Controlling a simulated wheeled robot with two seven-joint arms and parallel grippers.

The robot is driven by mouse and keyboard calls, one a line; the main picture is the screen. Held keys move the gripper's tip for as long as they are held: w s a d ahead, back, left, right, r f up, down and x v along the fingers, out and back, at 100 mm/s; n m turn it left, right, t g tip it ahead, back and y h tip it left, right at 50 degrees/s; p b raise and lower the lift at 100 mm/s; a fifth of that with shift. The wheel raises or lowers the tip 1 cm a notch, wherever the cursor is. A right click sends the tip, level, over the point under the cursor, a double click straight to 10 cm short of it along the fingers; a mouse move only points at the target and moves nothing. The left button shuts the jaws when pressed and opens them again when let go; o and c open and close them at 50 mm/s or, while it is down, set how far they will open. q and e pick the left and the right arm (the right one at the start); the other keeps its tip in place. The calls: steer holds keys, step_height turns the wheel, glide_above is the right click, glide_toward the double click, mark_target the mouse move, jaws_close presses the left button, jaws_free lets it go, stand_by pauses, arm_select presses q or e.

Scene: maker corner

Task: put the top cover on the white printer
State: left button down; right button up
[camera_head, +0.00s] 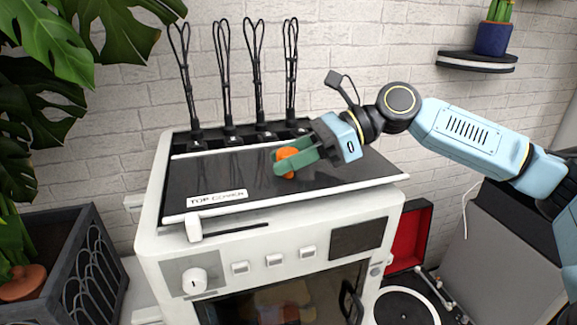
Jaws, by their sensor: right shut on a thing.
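The top cover (230,175) is a dark flat panel with pale edges and a "TOP COVER" label at its front left. It is over the top of the white printer (151,240), slightly skewed, with its right front corner reaching past the printer's side. I cannot tell whether it rests fully on the printer or sits a little above it. My right gripper (284,162), with green fingers, is shut on the cover's orange knob (289,153) near the middle of the panel. The printer's top opening is mostly hidden under the cover. My left gripper is not in view.
Several black whisk-like tools (256,80) stand upright along the printer's back edge. A leafy plant and dark planter (70,260) are at the left. A turntable (405,308) is at the lower right. A wall shelf (478,61) holds a potted cactus (493,35).

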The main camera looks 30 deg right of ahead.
steer(key=shift+f, duration=0.8)
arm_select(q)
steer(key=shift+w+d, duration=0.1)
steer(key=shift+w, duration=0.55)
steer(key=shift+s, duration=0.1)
arm_select(e)
steer(key=o, duration=0.9)
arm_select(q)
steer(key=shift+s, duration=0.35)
arm_select(e)
steer(key=shift+o, duration=1.4)
